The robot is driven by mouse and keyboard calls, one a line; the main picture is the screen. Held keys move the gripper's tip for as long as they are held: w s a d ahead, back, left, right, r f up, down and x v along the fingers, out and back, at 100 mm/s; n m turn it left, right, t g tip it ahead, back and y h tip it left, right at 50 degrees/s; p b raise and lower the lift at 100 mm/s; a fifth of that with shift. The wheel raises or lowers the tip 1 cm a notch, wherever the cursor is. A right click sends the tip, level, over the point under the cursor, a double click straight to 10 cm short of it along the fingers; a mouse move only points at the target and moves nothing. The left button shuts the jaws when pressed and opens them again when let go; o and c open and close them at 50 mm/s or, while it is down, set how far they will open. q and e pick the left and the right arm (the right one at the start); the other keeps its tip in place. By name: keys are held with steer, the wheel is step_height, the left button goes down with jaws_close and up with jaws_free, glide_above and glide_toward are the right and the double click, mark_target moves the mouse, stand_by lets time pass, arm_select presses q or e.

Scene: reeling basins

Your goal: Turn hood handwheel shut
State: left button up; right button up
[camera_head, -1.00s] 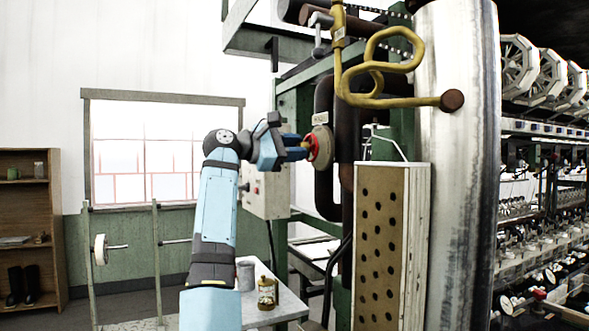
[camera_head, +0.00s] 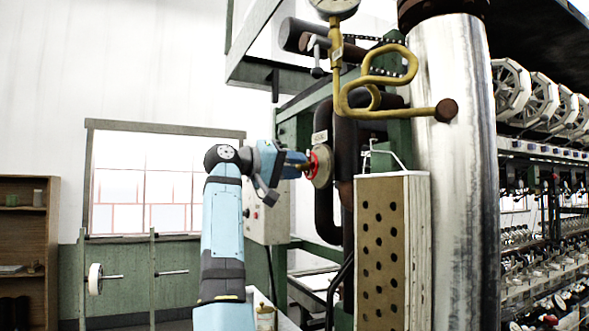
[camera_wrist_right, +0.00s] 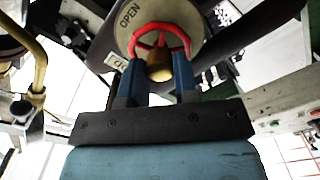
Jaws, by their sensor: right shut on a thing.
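The hood handwheel is a small red ring (camera_head: 313,164) in front of a round tan plate (camera_head: 323,166) on the dark pipework, left of the big metal column. In the right wrist view the red handwheel (camera_wrist_right: 160,36) shows with its spokes and a brass hub, and the plate (camera_wrist_right: 190,14) behind it carries the word OPEN. My right gripper (camera_head: 305,164) reaches the wheel from the left. Its blue fingers (camera_wrist_right: 159,70) are shut on the handwheel, one at each side of its lower part. My left gripper is in neither view.
A perforated board box (camera_head: 382,250) stands right below the wheel. A bent yellow pipe (camera_head: 385,110) with a gauge (camera_head: 334,8) runs above it. The metal column (camera_head: 455,170) and reeling machinery fill the right. A table with a bottle (camera_head: 265,317) is low beneath my arm.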

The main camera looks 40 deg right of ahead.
steer(key=shift+f, duration=0.1)
steer(key=o, duration=0.8)
steer(key=shift+a, duration=0.1)
steer(key=p+v, duration=0.1)
steer(key=v, duration=0.5)
steer(key=shift+w+a+p, duration=0.1)
steer(key=shift+a+p, duration=0.25)
steer(key=shift+a, duration=0.05)
